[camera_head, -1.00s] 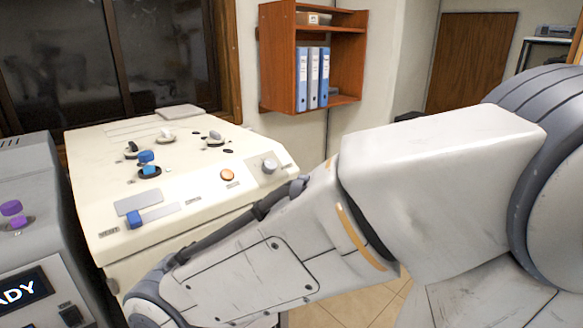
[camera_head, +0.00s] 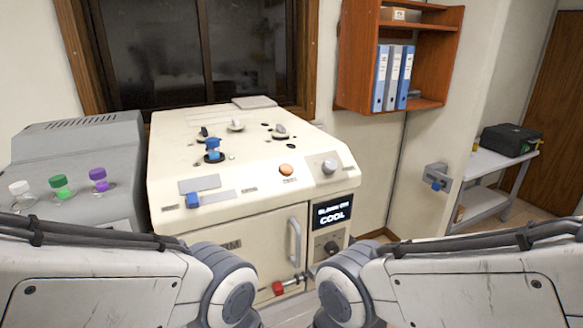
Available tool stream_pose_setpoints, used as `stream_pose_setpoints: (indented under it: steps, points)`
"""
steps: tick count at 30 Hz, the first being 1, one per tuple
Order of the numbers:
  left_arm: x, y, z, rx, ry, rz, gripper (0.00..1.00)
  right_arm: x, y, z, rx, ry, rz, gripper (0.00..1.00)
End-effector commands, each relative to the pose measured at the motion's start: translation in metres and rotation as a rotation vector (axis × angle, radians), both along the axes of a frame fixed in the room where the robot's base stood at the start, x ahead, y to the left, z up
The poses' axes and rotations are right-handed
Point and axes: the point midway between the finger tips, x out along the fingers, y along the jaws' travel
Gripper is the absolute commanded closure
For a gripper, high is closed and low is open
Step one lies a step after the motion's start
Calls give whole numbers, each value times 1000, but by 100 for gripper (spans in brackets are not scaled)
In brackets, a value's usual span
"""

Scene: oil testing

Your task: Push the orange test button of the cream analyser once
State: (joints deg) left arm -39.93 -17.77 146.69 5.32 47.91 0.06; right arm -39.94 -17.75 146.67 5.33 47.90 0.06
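The cream analyser (camera_head: 252,235) stands in front of me, below the window. Its orange test button (camera_head: 286,169) sits on the sloped front panel, right of centre, left of a grey knob (camera_head: 329,166). The button is in plain sight and nothing touches it. A small dark display (camera_head: 332,214) on the analyser's front reads "COOL" on its lower line. My two arms come in from the lower left and lower right, and their near links fill the bottom of the view. Both grippers are out of the picture.
A grey machine (camera_head: 78,150) with white, green and purple caps stands close at the analyser's left. A blue-capped piece (camera_head: 213,148) stands on the analyser's top. A wall shelf (camera_head: 437,45) with binders hangs at the right. A side table (camera_head: 490,165) stands farther right.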

Motion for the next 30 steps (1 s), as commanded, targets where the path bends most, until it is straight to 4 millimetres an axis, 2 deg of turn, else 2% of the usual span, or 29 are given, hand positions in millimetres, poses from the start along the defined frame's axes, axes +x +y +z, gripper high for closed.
stream_pose_setpoints:
  steps: [14, 17, 18, 30]
  points:
    - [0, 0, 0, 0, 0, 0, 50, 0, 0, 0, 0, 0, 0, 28]
    - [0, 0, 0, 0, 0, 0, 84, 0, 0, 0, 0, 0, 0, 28]
    - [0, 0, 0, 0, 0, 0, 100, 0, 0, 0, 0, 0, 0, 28]
    - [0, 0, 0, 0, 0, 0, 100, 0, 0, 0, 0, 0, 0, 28]
